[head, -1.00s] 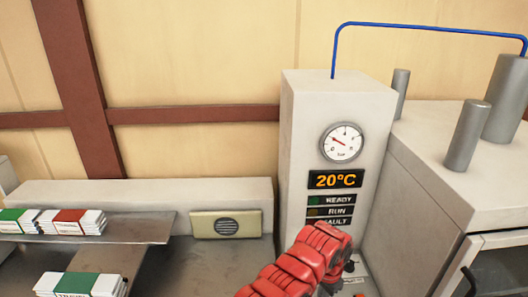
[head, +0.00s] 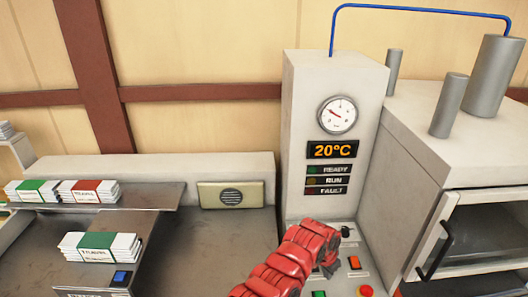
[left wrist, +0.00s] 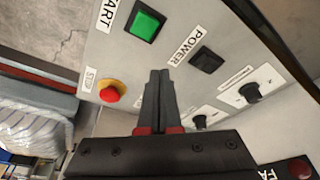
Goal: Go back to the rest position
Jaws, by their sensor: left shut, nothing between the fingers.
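My left gripper (head: 331,268) is at the end of the red arm, over the machine's control panel (head: 344,240) in the head view. In the left wrist view its two black fingers (left wrist: 159,76) are together with nothing between them. Around them the panel shows a green START button (left wrist: 146,24), a black POWER switch (left wrist: 207,60), a red STOP button (left wrist: 110,94) and black knobs (left wrist: 250,92). I cannot tell how far the fingertips are from the panel. My right gripper is not in view.
The grey machine column (head: 300,130) has a gauge (head: 337,115) and a 20°C display (head: 332,150). An oven-like box (head: 420,170) with a handled door stands at the right. Stacks of labelled packs (head: 98,246) lie on shelves at the left. The grey bench (head: 200,250) in the middle is bare.

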